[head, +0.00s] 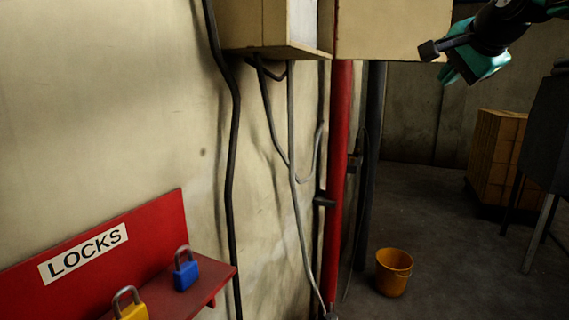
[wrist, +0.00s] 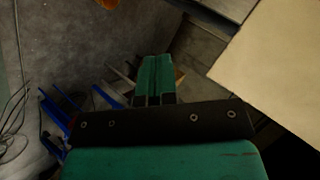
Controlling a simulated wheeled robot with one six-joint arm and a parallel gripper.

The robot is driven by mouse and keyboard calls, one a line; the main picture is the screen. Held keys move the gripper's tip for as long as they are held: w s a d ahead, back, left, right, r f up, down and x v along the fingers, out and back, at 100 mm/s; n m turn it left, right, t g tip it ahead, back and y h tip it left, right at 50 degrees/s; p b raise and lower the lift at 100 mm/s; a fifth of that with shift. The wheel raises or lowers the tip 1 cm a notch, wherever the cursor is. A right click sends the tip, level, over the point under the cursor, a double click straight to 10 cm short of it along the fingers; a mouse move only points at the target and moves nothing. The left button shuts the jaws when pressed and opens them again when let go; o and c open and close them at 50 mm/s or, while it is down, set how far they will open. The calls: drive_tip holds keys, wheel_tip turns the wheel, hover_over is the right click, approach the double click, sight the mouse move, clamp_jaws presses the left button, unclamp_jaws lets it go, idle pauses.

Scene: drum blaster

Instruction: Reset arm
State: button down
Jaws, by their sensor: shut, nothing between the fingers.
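My gripper (head: 430,50) shows at the top right of the head view, raised in front of the cream box's right edge and well above the floor. In the wrist view its two green fingers (wrist: 157,80) lie side by side, shut with nothing between them. The dark gripper body and green wrist housing fill the bottom of the wrist view.
A red LOCKS shelf (head: 150,200) holds a blue padlock (head: 186,274) and a yellow padlock (head: 131,311) at lower left. Cream boxes (head: 390,30), a red pipe (head: 338,160) and cables line the wall. An orange bucket (head: 394,272) stands on open floor.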

drive_tip(key=s+a+f+n+g+y, duration=0.3)
drive_tip(key=s+a+f+n+g, duration=0.2)
drive_tip(key=s+a+f+n, duration=0.65)
drive_tip(key=s+a+f+n+g, duration=0.3)
drive_tip(key=s+f+n, duration=0.1)
drive_tip(key=s+f, duration=0.4)
drive_tip(key=s+a+f+n+g+y, duration=0.1)
drive_tip(key=s+a+f+n+g, duration=0.2)
drive_tip(key=s, duration=1)
wheel_tip(320, 180, down, 5)
drive_tip(key=shift+s+a+r+n, duration=0.1)
drive_tip(key=shift+s+a+n, duration=0.05)
drive_tip(key=shift+n, duration=0.8)
